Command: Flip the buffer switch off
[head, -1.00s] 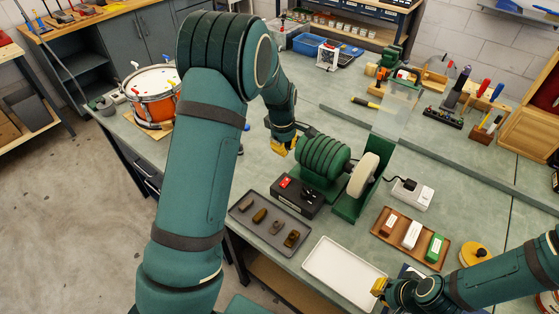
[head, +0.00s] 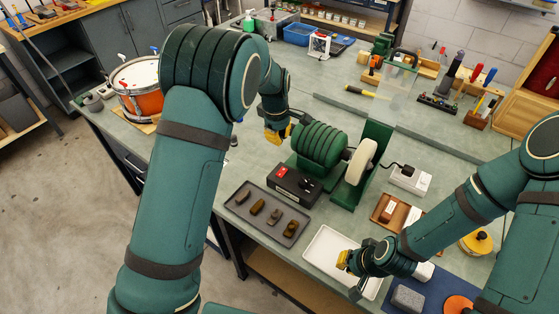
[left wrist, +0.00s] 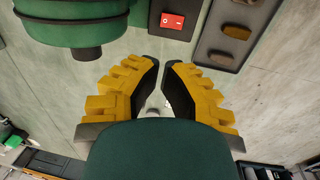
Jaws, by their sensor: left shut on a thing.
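The buffer's control box (head: 294,186) is black with a red rocker switch (head: 282,172) on top. It stands in front of the green buffer motor (head: 320,145) with its white wheel (head: 361,161). The red switch also shows in the left wrist view (left wrist: 172,21), ahead of the fingertips and apart from them. My left gripper (head: 277,134) is above the bench, left of the motor. In the left wrist view its yellow fingers (left wrist: 161,62) are closed together at the tips; what they hold cannot be made out. My right gripper (head: 344,262) is over the white tray; its fingers are unclear.
A grey tray (head: 243,214) with several small brown pieces lies in front of the box. The white tray (head: 318,243) is to its right, with a brown tray (head: 379,212) behind. A drum (head: 142,88) stands at the left end. Bench left of the motor is clear.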

